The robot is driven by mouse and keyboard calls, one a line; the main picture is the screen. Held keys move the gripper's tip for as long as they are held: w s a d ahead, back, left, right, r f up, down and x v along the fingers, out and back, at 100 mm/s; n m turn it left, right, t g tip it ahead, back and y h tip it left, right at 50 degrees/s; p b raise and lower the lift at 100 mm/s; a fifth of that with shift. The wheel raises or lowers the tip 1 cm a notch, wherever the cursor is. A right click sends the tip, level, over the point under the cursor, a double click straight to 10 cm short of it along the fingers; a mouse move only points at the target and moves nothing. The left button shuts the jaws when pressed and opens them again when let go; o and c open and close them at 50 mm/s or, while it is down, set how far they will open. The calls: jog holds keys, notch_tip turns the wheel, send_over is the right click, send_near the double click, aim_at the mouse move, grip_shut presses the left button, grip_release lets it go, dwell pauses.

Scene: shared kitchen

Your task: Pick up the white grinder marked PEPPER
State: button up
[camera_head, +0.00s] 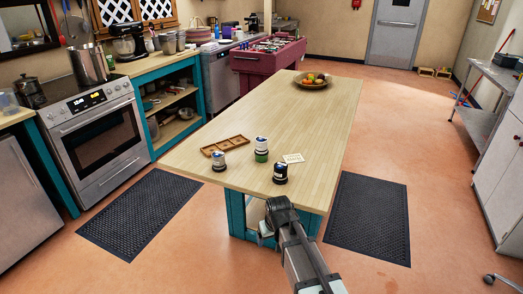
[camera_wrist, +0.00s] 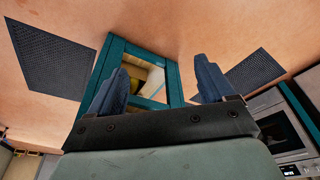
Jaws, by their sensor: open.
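Three small grinder-like containers stand upright near the front end of the wooden table. One container (camera_head: 218,161) is at the left, pale above and dark below. One container (camera_head: 261,149) is farther back, with a white upper part and a green band.
A wooden compartment tray (camera_head: 225,145) and a small pale card (camera_head: 292,158) lie near the containers. A fruit bowl (camera_head: 313,81) stands at the far end of the table (camera_head: 275,105). The tabletop between is clear. Dark mats (camera_head: 368,217) lie on the floor both sides.

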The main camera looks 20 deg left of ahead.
jog(key=s+a+r+n+t+y, duration=0.1)
jog(key=s+a+r+n+y, duration=0.1)
jog(key=a+r, duration=1.4)
notch_tip(320, 180, up, 19)
jog(key=m, duration=0.2)
send_over(262, 139)
jog(key=s+d, duration=0.2)
jog(key=s, duration=0.1)
jog(key=shift+h, duration=0.4)
jog(key=x, duration=0.8)
jog(key=d+x, duration=0.1)
jog(key=x, duration=0.4)
jog(key=shift+w+a+f, duration=0.1)
jog(key=shift+f, duration=0.1)
jog(key=shift+c, duration=0.2)
jog(key=c, duration=1.4)
